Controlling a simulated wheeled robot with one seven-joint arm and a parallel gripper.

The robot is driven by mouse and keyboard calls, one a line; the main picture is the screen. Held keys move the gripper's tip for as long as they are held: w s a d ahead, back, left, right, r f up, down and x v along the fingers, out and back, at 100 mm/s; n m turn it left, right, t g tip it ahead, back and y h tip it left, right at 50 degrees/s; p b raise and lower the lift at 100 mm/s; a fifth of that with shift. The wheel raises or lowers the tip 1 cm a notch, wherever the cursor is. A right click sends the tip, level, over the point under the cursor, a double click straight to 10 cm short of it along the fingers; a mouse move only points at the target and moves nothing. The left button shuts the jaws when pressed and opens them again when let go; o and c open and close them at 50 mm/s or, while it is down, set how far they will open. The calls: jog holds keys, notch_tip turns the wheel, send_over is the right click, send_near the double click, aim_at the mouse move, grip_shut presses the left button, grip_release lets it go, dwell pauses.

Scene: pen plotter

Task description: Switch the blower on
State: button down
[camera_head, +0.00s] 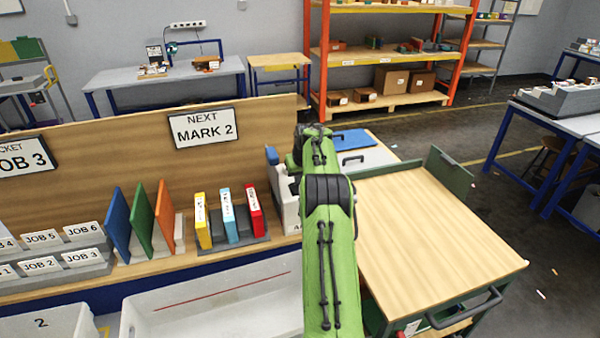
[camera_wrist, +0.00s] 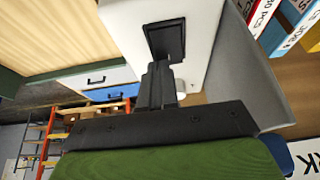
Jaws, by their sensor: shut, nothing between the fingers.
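The white housing that I take to be the blower (camera_head: 287,207) stands at the right end of the wooden bench, partly hidden behind my green arm in the head view. In the wrist view its pale face (camera_wrist: 125,22) fills the top middle and carries a dark square piece (camera_wrist: 165,38), perhaps the switch; its on or off position cannot be told. My gripper (camera_wrist: 162,68) is shut and empty, its fingertips at the lower edge of that dark piece. Contact cannot be told. In the head view my arm hides the fingertips.
Red, blue and yellow boxes (camera_head: 228,215) stand in a rack left of the housing, with coloured panels (camera_head: 140,222) beyond. A wooden-topped cart (camera_head: 430,230) is at the right. White bins (camera_head: 215,300) are in front. A sign (camera_head: 203,127) reads "NEXT MARK 2".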

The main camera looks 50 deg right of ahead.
jog(key=shift+w+f+p, duration=0.15)
jog(key=shift+p, duration=0.15)
jog(key=shift+b, duration=0.35)
jog(key=shift+s+a+b, duration=0.3)
jog(key=shift+s+b, duration=0.4)
jog(key=shift+b, duration=0.3)
jog(key=v, duration=1.6)
jog(key=shift+p, duration=0.35)
